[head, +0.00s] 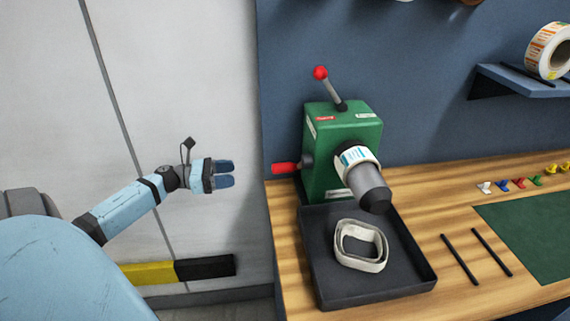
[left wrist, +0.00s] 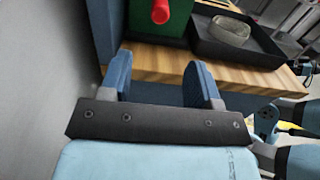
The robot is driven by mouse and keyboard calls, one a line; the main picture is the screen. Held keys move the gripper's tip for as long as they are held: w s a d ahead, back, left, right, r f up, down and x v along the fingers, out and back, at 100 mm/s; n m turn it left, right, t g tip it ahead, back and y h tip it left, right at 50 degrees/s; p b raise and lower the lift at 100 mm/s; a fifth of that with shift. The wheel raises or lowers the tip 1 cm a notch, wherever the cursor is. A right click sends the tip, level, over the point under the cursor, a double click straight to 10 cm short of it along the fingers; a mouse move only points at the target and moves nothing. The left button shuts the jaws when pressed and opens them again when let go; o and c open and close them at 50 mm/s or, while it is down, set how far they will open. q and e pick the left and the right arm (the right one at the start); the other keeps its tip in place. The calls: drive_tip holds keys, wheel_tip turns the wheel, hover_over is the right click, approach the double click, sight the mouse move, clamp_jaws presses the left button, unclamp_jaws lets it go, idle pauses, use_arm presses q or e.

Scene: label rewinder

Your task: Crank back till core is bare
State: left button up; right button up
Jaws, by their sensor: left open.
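The green rewinder (head: 343,140) stands at the left end of the wooden bench. Its crank has a red handle (head: 284,168) sticking out to the left; the handle also shows in the left wrist view (left wrist: 161,12). A white roll with teal labels (head: 356,157) sits around the dark grey spindle (head: 371,190) at the front. Whether a core shows under it, I cannot tell. A loose loop of pale strip (head: 360,246) lies in the black tray (head: 325,289) below. My left gripper (head: 226,173) is open and empty, left of the crank handle and apart from it.
A lever with a red ball (head: 320,73) rises from the rewinder's top. Two black rods (head: 475,255), a green mat (head: 535,235) and several coloured clips (head: 519,183) lie on the bench. A label roll (head: 548,52) is on the wall shelf. Space around my left gripper is clear.

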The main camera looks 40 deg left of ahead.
sight(276, 169)
use_arm(q)
drive_tip(key=p+x, duration=0.1)
drive_tip(key=x, duration=1.1)
drive_tip(key=shift+w+d, duration=0.15)
drive_tip(key=shift+w, duration=0.2)
drive_tip(key=shift+w+d+f, duration=0.1)
drive_tip(key=shift+w+d, duration=0.25)
drive_tip(key=shift+w, duration=0.05)
use_arm(e)
drive_tip(key=shift+d+r, duration=0.1)
drive_tip(key=shift+d, duration=0.05)
